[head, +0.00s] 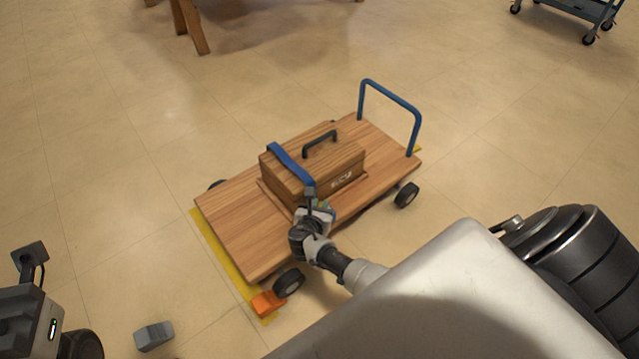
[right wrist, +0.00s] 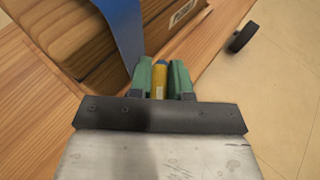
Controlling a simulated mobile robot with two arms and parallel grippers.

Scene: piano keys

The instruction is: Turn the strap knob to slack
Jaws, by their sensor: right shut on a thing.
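The wooden box (head: 335,170) sits on a flat wooden cart. A blue strap (head: 290,164) runs over its top and down the near side; it also shows in the right wrist view (right wrist: 123,30). My right gripper (head: 317,206) is at the strap's lower end, beside the box. In the right wrist view its green fingers (right wrist: 159,78) are shut on a yellow knob (right wrist: 159,82) just beside the strap. The knob's turn position cannot be read, and the fingers hide its sides.
The wooden cart (head: 238,225) has a blue push handle (head: 390,97) and black wheels. An orange chock (head: 267,303) lies by its front wheel, and a grey block (head: 153,335) lies on the floor. Yellow tape (head: 222,252) runs along the cart's left edge. Open floor surrounds it.

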